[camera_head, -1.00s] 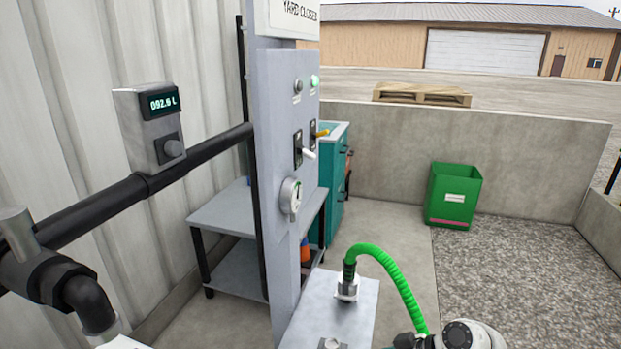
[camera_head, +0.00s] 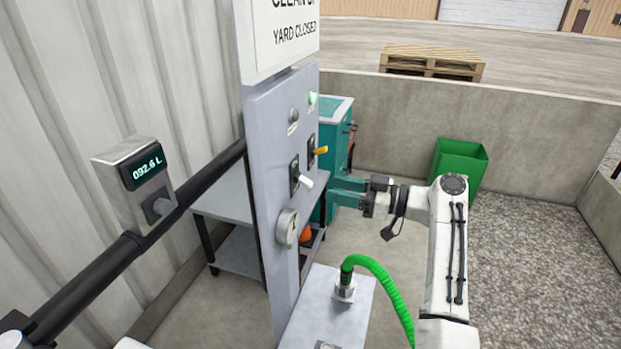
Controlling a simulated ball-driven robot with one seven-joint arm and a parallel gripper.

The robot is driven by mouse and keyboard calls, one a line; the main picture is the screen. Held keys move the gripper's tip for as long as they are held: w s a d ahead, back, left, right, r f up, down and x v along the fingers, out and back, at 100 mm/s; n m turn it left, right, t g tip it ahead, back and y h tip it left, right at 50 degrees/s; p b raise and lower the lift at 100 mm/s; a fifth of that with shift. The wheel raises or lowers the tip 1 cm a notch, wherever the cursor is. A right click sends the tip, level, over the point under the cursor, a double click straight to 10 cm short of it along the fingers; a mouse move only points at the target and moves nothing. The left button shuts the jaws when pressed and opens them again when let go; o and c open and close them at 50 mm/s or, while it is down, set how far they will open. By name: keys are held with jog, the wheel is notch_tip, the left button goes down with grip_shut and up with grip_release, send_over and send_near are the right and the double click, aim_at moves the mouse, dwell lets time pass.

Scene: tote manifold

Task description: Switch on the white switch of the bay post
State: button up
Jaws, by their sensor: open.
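The bay post (camera_head: 268,155) is a grey upright panel in the middle of the picture. The white switch (camera_head: 306,182) is a white lever on a dark plate on the panel's right-hand face, and its tip slants downward. A yellow switch lever (camera_head: 320,150) sits just beyond it. My gripper (camera_head: 332,192) is open and empty, with teal fingers pointing left toward the panel. Its fingertips are just right of the white lever in the picture. I cannot tell how far apart they are in depth.
A green hose (camera_head: 385,275) rises from a grey box (camera_head: 325,300) below the switches. A green bin (camera_head: 462,158) is to the right.

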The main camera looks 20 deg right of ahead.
aim_at(311, 183)
jog(key=p+x, duration=0.1)
jog(key=x, duration=0.6)
grip_shut()
dwell(0.4)
